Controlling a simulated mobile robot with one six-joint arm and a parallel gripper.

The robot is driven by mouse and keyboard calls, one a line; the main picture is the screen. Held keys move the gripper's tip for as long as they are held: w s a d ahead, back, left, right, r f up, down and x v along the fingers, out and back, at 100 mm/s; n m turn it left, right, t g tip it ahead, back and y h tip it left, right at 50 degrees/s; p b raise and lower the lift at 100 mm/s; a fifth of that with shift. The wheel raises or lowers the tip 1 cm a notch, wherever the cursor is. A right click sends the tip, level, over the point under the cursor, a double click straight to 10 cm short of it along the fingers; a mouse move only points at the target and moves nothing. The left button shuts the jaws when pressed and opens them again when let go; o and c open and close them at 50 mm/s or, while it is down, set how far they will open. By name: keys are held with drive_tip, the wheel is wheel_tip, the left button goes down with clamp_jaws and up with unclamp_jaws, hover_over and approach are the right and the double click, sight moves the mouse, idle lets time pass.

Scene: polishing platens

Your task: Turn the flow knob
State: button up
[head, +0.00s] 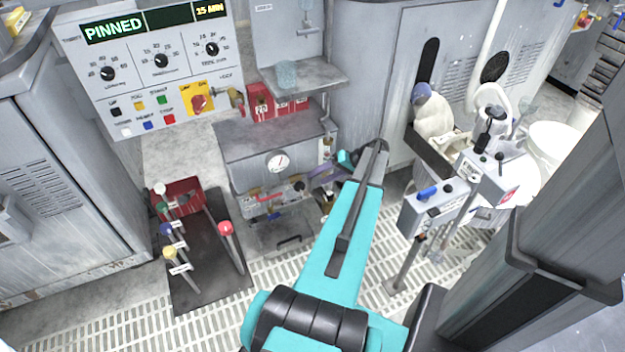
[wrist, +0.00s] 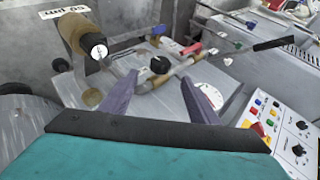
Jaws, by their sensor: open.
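My gripper (wrist: 160,88) is open, with its two purple-grey fingers spread and nothing between their tips. In the wrist view a round black knob (wrist: 160,64) shows beyond the gap between the fingers, apart from both. It sits on a grey metal fixture with a pale rod beside it. I cannot read a label that marks it as the flow knob. In the head view my gripper (head: 322,178) is by the grey bench unit with the dial gauge (head: 277,161), partly hidden by my turquoise arm.
A control panel (head: 150,75) with several black dials and buttons stands at the back left. Levers with coloured balls rise from a dark plate (head: 208,262) on the floor. Another machine with a control box (head: 438,203) stands at the right. A tan cylinder (wrist: 82,35) is left of my fingers.

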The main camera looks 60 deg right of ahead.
drive_tip(key=shift+p+v, duration=0.3)
drive_tip(key=shift+v, duration=2.25)
drive_tip(key=shift+r, duration=0.1)
